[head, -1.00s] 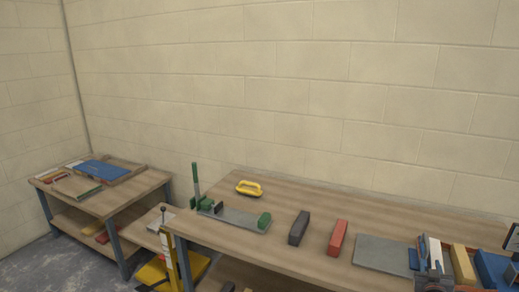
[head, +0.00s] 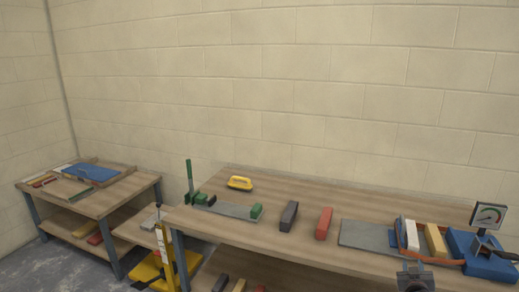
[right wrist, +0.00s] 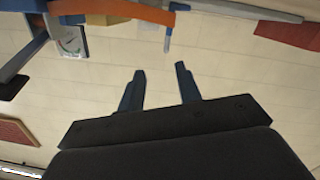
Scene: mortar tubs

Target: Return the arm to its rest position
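My right gripper (head: 415,274) shows at the bottom edge of the head view, in front of the long wooden bench (head: 290,250), right of its middle. In the right wrist view the two dark fingers of this gripper (right wrist: 161,70) stand apart with nothing between them, so it is open and empty. The pale block wall fills most of the view beyond them. Most of my right arm is outside the head view. My left arm and left gripper are not in view.
The bench bears a yellow-handled tool (head: 240,183), a green-handled device (head: 190,183), a dark block (head: 288,216), a red block (head: 324,223), a grey plate (head: 362,234) and a blue device with a dial (head: 488,214).

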